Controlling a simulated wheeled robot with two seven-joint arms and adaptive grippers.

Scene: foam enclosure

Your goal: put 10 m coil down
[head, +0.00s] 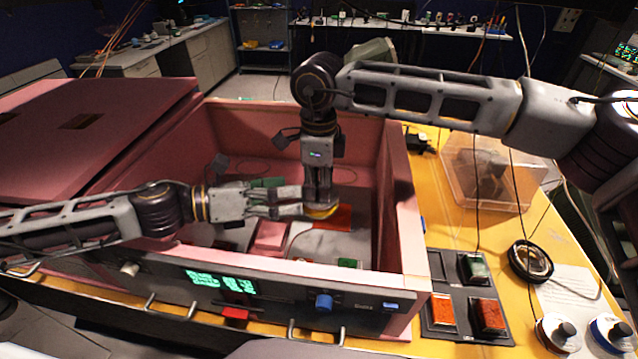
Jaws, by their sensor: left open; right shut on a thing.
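My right gripper (319,198) points straight down inside the pink foam enclosure (408,190). It is shut on a small yellow, rounded thing (323,213), which I take to be the 10 m coil; the fingers hide much of it, and no label is readable. It is held low over the grey floor, beside a red-orange patch (342,217); whether it touches the floor I cannot tell. My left gripper (298,203) reaches in from the left over the front wall. It is open, its fingers close beside the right gripper's fingertips.
A pink block (270,240) lies in the enclosure near the front wall. The lid (85,125) lies open at left. Outside at right are a tray of coloured samples (460,330), a clear box (490,175), a black ring (530,262) and white and blue spools (558,334).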

